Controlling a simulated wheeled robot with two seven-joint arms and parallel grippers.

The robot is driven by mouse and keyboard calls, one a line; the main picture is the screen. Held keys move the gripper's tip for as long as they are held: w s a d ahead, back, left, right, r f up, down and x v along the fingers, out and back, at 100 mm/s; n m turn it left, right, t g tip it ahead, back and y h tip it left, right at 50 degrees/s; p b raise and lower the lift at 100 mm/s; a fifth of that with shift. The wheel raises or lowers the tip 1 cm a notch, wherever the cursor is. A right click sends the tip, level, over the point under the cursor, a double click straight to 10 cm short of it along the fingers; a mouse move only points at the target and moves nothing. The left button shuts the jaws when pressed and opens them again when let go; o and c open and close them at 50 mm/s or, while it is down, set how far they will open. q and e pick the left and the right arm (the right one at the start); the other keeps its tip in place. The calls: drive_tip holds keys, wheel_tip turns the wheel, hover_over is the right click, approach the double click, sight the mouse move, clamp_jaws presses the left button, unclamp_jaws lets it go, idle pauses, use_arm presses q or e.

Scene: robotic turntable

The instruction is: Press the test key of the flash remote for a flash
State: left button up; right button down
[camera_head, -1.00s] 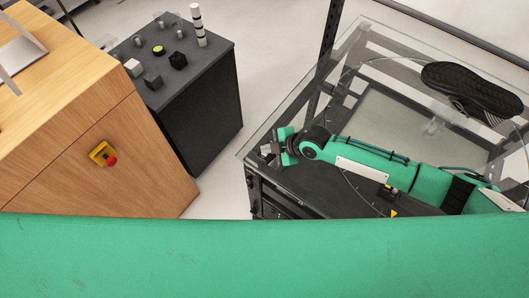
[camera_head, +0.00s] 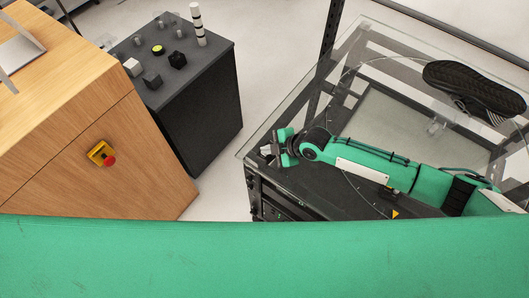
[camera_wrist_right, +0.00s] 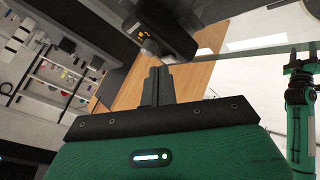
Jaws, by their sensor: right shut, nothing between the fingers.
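The glass turntable (camera_head: 335,75) carries a black shoe (camera_head: 473,87). A wooden cabinet (camera_head: 140,170) bears a red and yellow stop button (camera_head: 103,154). A dark pedestal (camera_head: 215,110) holds several small blocks and a striped post. Pale floor lies between pedestal and turntable.

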drive_tip(key=shift+f+b, duration=0.3)
drive_tip(key=shift+f, duration=0.05)
drive_tip(key=shift+r, duration=0.1)
idle(0.4)
drive_tip(key=shift+r+p, duration=0.55)
drive_tip(key=shift+r, duration=0.2)
drive_tip(key=shift+r+p, duration=1.75)
drive_tip(key=shift+r, duration=0.75)
